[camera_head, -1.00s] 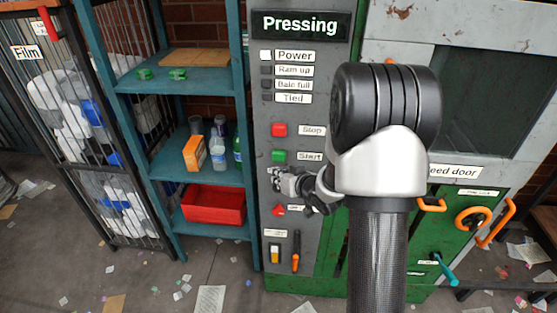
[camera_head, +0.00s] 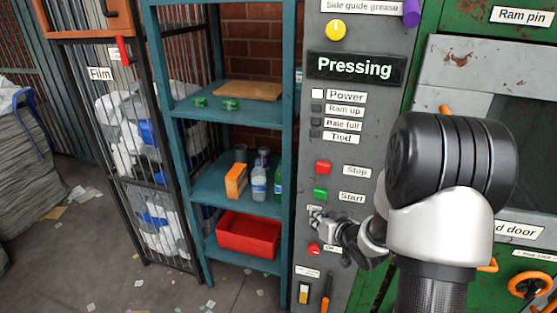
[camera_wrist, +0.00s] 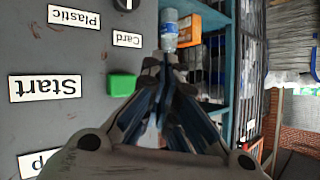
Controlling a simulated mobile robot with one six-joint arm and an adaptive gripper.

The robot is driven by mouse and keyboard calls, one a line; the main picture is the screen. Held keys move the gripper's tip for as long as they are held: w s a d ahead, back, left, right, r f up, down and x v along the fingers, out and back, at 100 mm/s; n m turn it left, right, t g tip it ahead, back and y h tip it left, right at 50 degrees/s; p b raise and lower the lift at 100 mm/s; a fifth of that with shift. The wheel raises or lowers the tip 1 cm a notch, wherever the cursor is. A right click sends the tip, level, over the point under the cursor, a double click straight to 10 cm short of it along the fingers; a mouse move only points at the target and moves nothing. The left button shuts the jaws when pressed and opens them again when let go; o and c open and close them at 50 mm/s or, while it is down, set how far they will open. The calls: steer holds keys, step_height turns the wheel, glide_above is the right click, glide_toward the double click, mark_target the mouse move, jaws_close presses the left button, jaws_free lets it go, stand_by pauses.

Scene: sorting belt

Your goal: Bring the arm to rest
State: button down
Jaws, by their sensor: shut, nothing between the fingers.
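My arm reaches across the front of the grey control panel (camera_head: 378,106) in the head view. My gripper (camera_head: 314,213) is shut and empty. In the picture it lies just below the green Start button (camera_head: 320,194) and above a red knob (camera_head: 314,249). I cannot tell whether it touches the panel. In the wrist view the fingers of my gripper (camera_wrist: 165,62) are together, with the green button (camera_wrist: 122,85) to their left. A selector marked Plastic and Card is partly hidden by the gripper in the head view.
A teal shelf (camera_head: 289,100) stands left of the panel, holding a red bin (camera_head: 248,236), an orange box (camera_head: 236,181) and bottles (camera_head: 259,184). A Film cage (camera_head: 119,190) stands farther left. Paper scraps litter the otherwise open floor at lower left.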

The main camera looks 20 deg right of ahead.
steer(key=shift+r, duration=0.1)
steer(key=s+a+r+g+h, duration=0.35)
steer(key=s+r, duration=0.55)
steer(key=r, duration=0.3)
steer(key=s+a+r+n+g+y, duration=0.1)
steer(key=s+a+g, duration=0.1)
steer(key=s+a, duration=0.4)
steer(key=s+a+r+n+g+y, duration=0.1)
steer(key=s+a, duration=0.5)
steer(key=s, duration=1)
steer(key=shift+s+a+r+g+y, duration=0.25)
steer(key=shift+s+r+g+y, duration=0.15)
steer(key=shift+g, duration=0.25)
steer(key=shift+d, duration=0.1)
